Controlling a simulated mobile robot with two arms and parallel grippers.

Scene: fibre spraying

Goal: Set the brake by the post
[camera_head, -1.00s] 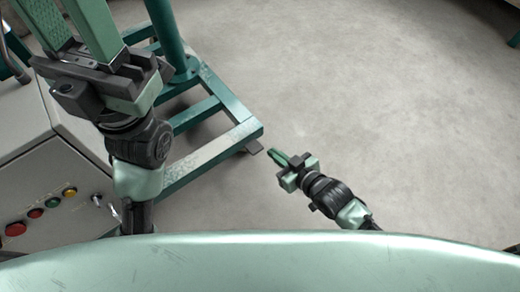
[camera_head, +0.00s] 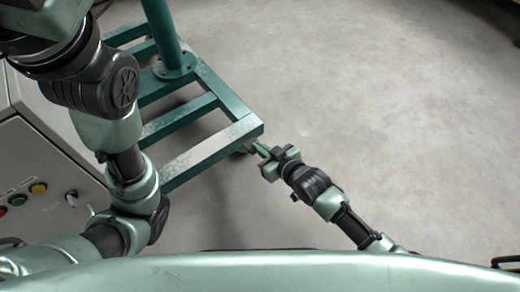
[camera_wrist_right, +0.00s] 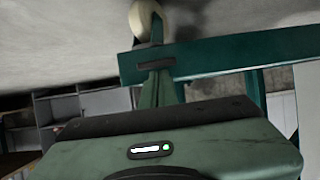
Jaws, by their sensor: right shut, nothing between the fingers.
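The teal post (camera_head: 163,35) stands on a teal base frame (camera_head: 205,150) of bars. My right gripper (camera_head: 260,150) is shut and empty, its fingertips right at the frame's near right corner. A dark piece (camera_head: 244,150) shows low under that corner, mostly hidden by the frame and gripper. In the right wrist view, a pale caster wheel (camera_wrist_right: 145,18) sits by the frame's beam (camera_wrist_right: 230,50). A flat dark tab (camera_wrist_right: 156,65) shows at the beam's end, at the fingertips; I cannot tell whether they touch. My left gripper is out of view, its arm reaching off the top left.
A grey control box (camera_head: 45,160) with coloured buttons and a switch (camera_head: 72,198) stands at the left, with my left arm over its edge. The concrete floor (camera_head: 370,110) to the right is clear. Shelving (camera_wrist_right: 85,105) shows in the right wrist view.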

